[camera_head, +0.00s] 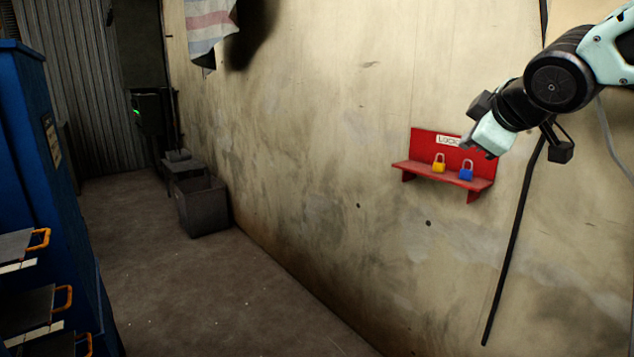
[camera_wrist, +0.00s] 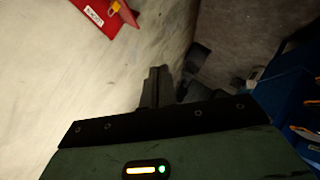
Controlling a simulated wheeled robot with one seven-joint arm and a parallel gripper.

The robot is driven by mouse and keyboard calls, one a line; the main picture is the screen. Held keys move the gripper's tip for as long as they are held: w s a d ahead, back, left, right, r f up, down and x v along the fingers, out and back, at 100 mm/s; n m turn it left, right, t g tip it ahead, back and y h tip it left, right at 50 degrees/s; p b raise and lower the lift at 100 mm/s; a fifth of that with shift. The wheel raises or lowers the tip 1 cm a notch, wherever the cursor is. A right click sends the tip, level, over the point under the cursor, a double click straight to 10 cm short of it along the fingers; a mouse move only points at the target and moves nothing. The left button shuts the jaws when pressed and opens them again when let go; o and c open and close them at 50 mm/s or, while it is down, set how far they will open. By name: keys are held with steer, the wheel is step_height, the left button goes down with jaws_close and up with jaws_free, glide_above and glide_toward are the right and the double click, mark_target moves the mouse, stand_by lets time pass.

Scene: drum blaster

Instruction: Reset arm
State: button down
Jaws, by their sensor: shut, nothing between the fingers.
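My arm reaches in from the upper right of the head view. My gripper (camera_head: 482,146) is in front of the wall, close to the red shelf in the picture, and overlaps its upper right edge. In the wrist view my gripper (camera_wrist: 153,88) shows its dark fingers together, shut with nothing between them. The distance from the fingers to the wall is hard to tell.
A red wall shelf (camera_head: 412,170) holds a yellow padlock (camera_head: 439,166) and a blue padlock (camera_head: 466,173). A blue cabinet (camera_head: 58,200) with orange-handled drawers stands at left. A dark bin (camera_head: 203,208) stands by the wall. The floor (camera_head: 200,290) between is clear.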

steer(key=s+a+f+m+g+y, duration=0.15)
steer(key=s+a+f+g, duration=0.35)
steer(key=s+a+f, duration=0.65)
steer(key=s+f+m+g, duration=0.1)
steer(key=s+f+g, duration=0.2)
steer(key=s, duration=0.7)
steer(key=s+a+f+m+g+h, duration=0.1)
steer(key=s+f+g, duration=0.2)
steer(key=s+f, duration=0.5)
steer(key=s, duration=0.2)
steer(key=shift+s+f+g, duration=0.25)
steer(key=shift+s+g, duration=0.05)
steer(key=shift+a, duration=0.1)
